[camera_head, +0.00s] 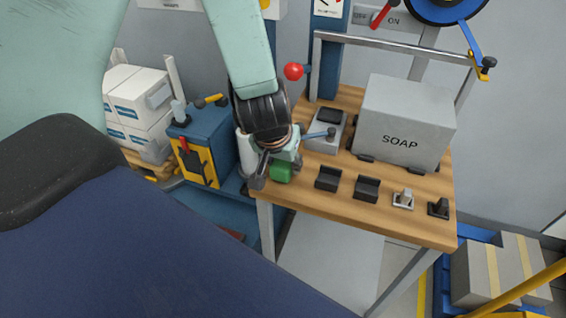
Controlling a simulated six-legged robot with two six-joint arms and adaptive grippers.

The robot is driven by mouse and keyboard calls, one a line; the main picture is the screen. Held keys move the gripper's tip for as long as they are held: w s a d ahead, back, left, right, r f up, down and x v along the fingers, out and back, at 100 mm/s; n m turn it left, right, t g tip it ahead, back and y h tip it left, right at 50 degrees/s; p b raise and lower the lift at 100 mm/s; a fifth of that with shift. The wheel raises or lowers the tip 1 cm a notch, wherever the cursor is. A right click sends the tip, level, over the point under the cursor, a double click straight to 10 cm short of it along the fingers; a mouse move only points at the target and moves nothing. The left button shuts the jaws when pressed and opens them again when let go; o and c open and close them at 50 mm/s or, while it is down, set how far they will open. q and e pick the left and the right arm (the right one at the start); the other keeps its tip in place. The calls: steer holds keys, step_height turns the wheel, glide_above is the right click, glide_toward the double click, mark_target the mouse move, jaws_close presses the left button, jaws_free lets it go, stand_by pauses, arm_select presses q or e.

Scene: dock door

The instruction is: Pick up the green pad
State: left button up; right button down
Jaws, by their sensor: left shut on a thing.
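The green pad (281,171) is a small green block at the left edge of the wooden table (335,206). My left gripper (272,168) comes down from above and is shut on the pad. Its fingers hide part of the pad, and I cannot tell whether the pad touches the tabletop. My right gripper is not in view.
A grey SOAP box (400,125) stands at the back of the table. Black holders (328,178) and small grey and black pieces (403,198) line the front. A blue cabinet (205,148) stands left of the table. A metal rail (390,47) rises behind.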

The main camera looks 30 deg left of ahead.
arm_select(q)
step_height(320, 180, up, 9)
steer(key=p, duration=0.6)
steer(key=shift+f, duration=0.15)
steer(key=shift+a, duration=0.1)
